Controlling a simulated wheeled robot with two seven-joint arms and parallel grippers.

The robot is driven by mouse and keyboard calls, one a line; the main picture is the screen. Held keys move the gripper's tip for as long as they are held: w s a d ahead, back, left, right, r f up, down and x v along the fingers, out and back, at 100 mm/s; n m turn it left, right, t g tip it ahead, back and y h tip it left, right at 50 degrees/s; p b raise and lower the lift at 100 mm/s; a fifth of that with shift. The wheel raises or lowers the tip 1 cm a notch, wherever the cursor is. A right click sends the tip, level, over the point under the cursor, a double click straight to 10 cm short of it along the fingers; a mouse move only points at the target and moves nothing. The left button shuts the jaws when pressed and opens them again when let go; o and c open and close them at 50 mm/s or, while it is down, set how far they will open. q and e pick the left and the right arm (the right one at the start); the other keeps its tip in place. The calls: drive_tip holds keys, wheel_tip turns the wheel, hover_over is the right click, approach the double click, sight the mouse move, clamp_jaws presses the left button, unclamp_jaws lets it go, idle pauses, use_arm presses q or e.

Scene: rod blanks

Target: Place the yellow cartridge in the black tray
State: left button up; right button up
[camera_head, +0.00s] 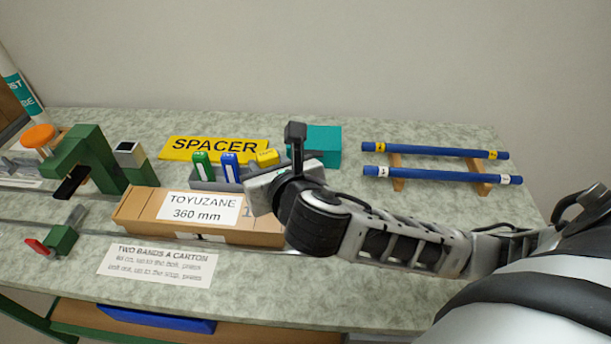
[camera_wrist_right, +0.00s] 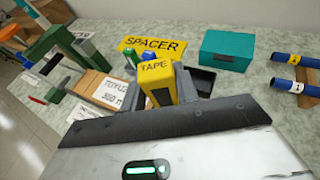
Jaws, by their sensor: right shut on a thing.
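The yellow cartridge (camera_wrist_right: 157,78), marked TAPE, stands between the fingers of my right gripper (camera_wrist_right: 162,90) in the right wrist view. In the head view, the top of the cartridge (camera_head: 267,157) shows just beyond my right gripper (camera_head: 264,174), which is shut on it. The dark tray (camera_head: 203,184) is just left of the gripper in the head view and holds a green cartridge (camera_head: 202,165) and a blue cartridge (camera_head: 230,167). In the wrist view an empty dark part of the tray (camera_wrist_right: 205,80) shows beside the cartridge. Whether the cartridge's bottom touches anything is hidden. My left gripper is out of view.
A cardboard carton (camera_head: 135,208) lies in front of the tray. A yellow SPACER sign (camera_head: 180,156) and a teal box (camera_head: 328,146) stand behind. Two blue rods (camera_head: 430,173) rest on wooden supports at right. A green press (camera_head: 88,155) stands at left.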

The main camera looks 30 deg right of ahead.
drive_tip(key=w+a+m+h+b, duration=0.1)
drive_tip(key=w+a, duration=0.2)
drive_tip(key=w, duration=0.2)
drive_tip(key=shift+g, duration=0.3)
drive_tip(key=w+d+f, duration=0.1)
drive_tip(key=d+f, duration=0.3)
drive_tip(key=w+d+f+b, duration=0.1)
drive_tip(key=w+d+f, duration=0.1)
drive_tip(key=d+f, duration=0.2)
drive_tip(key=w+d+f, duration=0.1)
drive_tip(key=d+f, duration=0.4)
drive_tip(key=shift+w+b, duration=0.3)
drive_tip(key=shift+w, duration=0.05)
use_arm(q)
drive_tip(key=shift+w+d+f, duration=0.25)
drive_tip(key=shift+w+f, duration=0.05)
use_arm(e)
drive_tip(key=shift+f, duration=0.25)
drive_tip(key=shift+f, duration=0.1)
drive_tip(key=o, duration=1)
drive_tip(key=shift+c, duration=0.2)
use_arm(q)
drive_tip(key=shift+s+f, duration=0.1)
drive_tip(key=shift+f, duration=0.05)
